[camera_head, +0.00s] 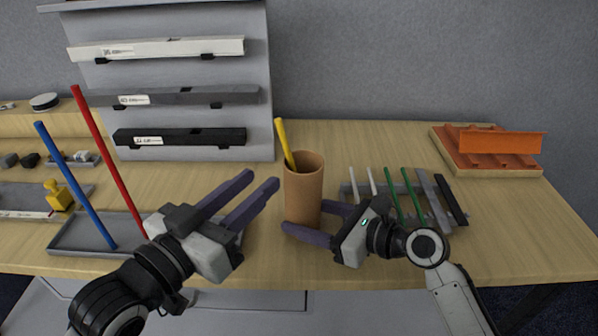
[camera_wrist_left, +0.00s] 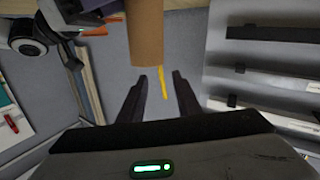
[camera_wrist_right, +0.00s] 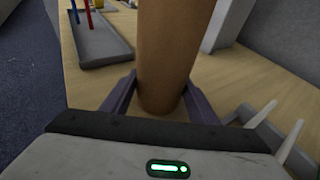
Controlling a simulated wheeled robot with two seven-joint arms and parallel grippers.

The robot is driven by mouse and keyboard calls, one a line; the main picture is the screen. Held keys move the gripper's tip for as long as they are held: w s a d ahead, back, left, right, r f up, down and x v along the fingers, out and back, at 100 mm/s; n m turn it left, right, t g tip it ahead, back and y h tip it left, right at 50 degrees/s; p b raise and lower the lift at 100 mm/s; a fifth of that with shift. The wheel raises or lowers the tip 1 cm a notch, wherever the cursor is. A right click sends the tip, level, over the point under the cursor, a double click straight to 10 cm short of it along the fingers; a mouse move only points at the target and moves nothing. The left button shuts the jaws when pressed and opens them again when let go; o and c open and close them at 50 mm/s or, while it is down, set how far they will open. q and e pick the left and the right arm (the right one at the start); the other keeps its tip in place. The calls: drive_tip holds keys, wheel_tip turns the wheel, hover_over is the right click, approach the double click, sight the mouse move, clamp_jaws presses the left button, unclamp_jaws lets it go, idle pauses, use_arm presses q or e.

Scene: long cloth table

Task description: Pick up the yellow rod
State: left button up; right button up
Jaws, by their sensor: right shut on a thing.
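The yellow rod (camera_head: 285,143) stands tilted in a brown cylindrical cup (camera_head: 303,190), its upper end above the rim. Its lower part is hidden inside. My right gripper (camera_head: 304,218) is shut on the cup, with a finger on each side of its lower part; the right wrist view shows the cup (camera_wrist_right: 168,50) between the fingers. My left gripper (camera_head: 263,180) is open and empty, just left of the cup. In the left wrist view the rod (camera_wrist_left: 163,84) shows between the spread fingers, beyond their tips, sticking out of the cup (camera_wrist_left: 146,35).
A grey tray (camera_head: 85,236) at left holds a blue rod (camera_head: 75,185) and a red rod (camera_head: 110,165). A rack with white and green sticks (camera_head: 408,190) lies right of the cup. A grey stand (camera_head: 180,105) is behind. An orange tray (camera_head: 490,150) sits at far right.

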sight(286, 149)
use_arm(q)
drive_tip(key=shift+r+x, duration=0.35)
drive_tip(key=shift+x, duration=1.65)
drive_tip(key=shift+r+x, duration=0.35)
drive_tip(key=shift+x, duration=1.65)
drive_tip(key=shift+r+x, duration=0.35)
drive_tip(key=shift+x, duration=1.65)
clamp_jaws()
